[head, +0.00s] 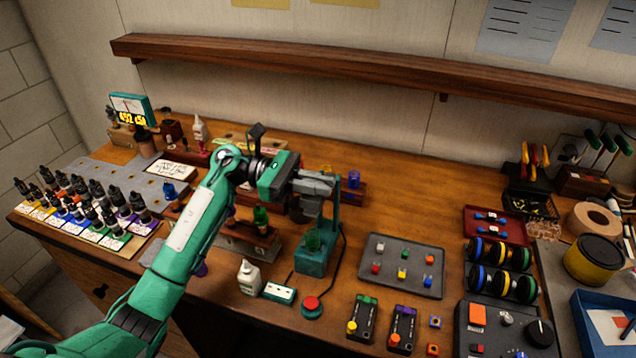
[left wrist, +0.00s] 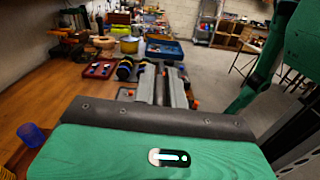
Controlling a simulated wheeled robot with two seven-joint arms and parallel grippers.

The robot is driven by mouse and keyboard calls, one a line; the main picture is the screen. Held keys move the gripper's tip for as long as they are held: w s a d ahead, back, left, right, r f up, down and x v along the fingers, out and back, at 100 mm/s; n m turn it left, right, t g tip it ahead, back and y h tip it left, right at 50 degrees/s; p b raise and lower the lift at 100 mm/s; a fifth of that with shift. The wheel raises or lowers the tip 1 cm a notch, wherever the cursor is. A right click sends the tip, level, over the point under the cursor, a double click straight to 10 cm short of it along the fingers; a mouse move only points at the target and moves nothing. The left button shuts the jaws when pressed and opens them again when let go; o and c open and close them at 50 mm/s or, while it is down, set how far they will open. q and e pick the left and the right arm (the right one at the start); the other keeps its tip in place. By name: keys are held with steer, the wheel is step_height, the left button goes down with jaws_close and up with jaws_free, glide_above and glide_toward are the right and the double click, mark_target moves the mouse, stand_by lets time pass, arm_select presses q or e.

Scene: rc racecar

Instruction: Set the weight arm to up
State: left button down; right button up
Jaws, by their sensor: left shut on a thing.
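A green stand (head: 311,263) with a small base and an upright column stands near the middle of the bench, with a cable at its right. My left gripper (head: 327,184) is at the top of this column, its grey fingers pointing right. It is shut on a part at the stand's top, which looks like the weight arm. The fingers hide most of that part, and its angle cannot be told. In the left wrist view the two grey fingers (left wrist: 163,84) are close together, and the part between them is not clear. My right gripper is not in view.
A blue cup (head: 354,179) is just behind the fingers. Bare wood lies behind the tray.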

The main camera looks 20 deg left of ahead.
arm_select(q)
steer(key=shift+w+r, duration=0.15)
steer(key=shift+w+r+n+b, duration=0.4)
steer(key=shift+w+r+n, duration=0.2)
steer(key=shift+n, duration=0.3)
steer(key=w+r+n+b, duration=0.2)
steer(key=w+n+b, duration=0.1)
steer(key=w+n, duration=1.3)
steer(key=shift+w+d, duration=0.3)
steer(key=shift+w, duration=0.2)
steer(key=c, duration=1.5)
jaws_free()
steer(key=shift+w+f, duration=0.1)
steer(key=shift+w, duration=0.05)
